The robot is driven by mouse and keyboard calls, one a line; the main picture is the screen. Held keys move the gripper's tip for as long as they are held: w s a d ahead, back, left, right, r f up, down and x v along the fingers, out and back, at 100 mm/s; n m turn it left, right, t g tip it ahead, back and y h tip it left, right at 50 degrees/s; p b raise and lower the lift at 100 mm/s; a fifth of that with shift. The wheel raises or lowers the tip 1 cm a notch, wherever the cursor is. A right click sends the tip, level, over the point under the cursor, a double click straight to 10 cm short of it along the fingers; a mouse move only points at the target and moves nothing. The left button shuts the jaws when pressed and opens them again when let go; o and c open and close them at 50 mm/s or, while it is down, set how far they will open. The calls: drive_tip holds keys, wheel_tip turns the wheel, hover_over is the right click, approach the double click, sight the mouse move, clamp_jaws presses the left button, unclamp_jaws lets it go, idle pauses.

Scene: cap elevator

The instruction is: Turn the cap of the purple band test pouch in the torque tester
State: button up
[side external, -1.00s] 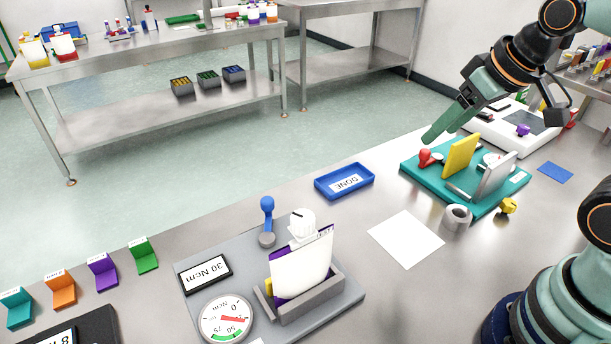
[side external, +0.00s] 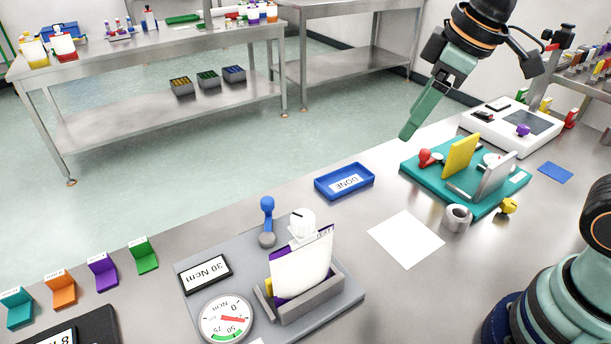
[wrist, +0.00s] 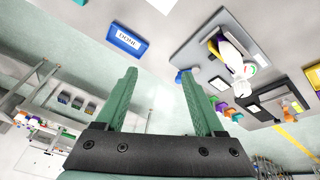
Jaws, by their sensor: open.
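The test pouch (side external: 303,272), white with purple showing at its edges, stands upright in the grey clamp (side external: 312,302) of the torque tester (side external: 345,299). Its white ribbed cap (side external: 302,221) is on top. The pouch also shows in the wrist view (wrist: 229,50), at upper right. The tester's dial (side external: 227,319) has a red needle near 0, and a plate (side external: 206,274) reads 30 Ncm. A blue-knobbed lever (side external: 267,211) stands beside the cap. My gripper (side external: 408,130) is high, right of and well apart from the cap. Its green fingers (wrist: 158,80) are open and empty.
A blue DONE tray (side external: 344,181) lies between my gripper and the tester. A teal fixture (side external: 415,175) with yellow and grey plates is at right, beside a white sheet (side external: 406,239). Coloured holders (side external: 102,272) line the left. The bench between tray and tester is clear.

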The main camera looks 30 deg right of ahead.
drive_tip(key=w+a+r+n+g, duration=0.1)
drive_tip(key=a+r+n+g, duration=0.2)
drive_tip(key=a+n, duration=0.8)
drive_tip(key=n+g, duration=0.1)
drive_tip(key=n, duration=0.6)
hover_over(302, 217)
drive_tip(key=shift+h, duration=0.4)
wheel_tip(302, 217, down, 12)
drive_tip(key=shift+r, duration=0.2)
drive_tip(key=shift+m, duration=0.3)
clamp_jaws()
